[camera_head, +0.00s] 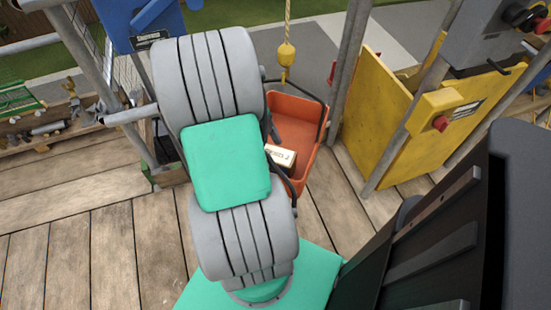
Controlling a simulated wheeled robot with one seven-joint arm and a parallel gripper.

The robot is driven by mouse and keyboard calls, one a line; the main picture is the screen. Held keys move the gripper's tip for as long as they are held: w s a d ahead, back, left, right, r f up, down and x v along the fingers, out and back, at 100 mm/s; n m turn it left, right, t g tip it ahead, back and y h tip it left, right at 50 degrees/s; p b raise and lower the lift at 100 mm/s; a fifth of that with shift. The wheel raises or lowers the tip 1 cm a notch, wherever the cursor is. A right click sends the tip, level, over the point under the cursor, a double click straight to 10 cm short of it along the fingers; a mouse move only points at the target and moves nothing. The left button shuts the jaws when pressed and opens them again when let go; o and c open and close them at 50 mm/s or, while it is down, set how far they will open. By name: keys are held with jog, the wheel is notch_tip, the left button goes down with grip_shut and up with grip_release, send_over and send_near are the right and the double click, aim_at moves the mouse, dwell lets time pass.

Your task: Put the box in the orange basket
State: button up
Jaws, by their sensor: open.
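The orange basket (308,116) stands on the wooden deck, just right of my arm, with a dark handle across its rim. The small cream box (281,156) with dark lettering shows inside the basket's outline, near its lower left part. My arm hides the box's left side, and I cannot tell whether it rests on the basket floor. My gripper (280,155) is mostly hidden behind my arm. Dark parts that look like its fingers show above and below the box, apart from each other, so it is open around or beside the box.
A yellow panel (376,118) and metal scaffold poles (349,62) stand right of the basket. A yellow hook block (286,54) hangs on a rope above the basket's far end. A wooden tray with tools (45,128) lies at left. Deck planks (110,240) at lower left are clear.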

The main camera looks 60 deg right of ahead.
jog(key=v, duration=0.5)
jog(key=shift+r+p, duration=0.2)
jog(key=shift+p, duration=0.15)
jog(key=shift+w+a+r, duration=0.1)
jog(key=shift+w, duration=0.2)
jog(key=w+a+r+n+t+h, duration=0.1)
jog(key=w+a+r+n+t, duration=0.15)
jog(key=w+a+n, duration=0.55)
jog(key=w+a+r+n+t, duration=0.25)
jog(key=w+a+n, duration=0.25)
jog(key=a+n, duration=0.65)
jog(key=a+r+n+t+y, duration=0.1)
jog(key=a+r+n+t, duration=0.1)
jog(key=a+n, duration=0.9)
jog(key=n, duration=0.4)
jog(key=shift+s+a+n, duration=0.1)
jog(key=shift+s+n, duration=0.05)
jog(key=shift+n, duration=0.1)
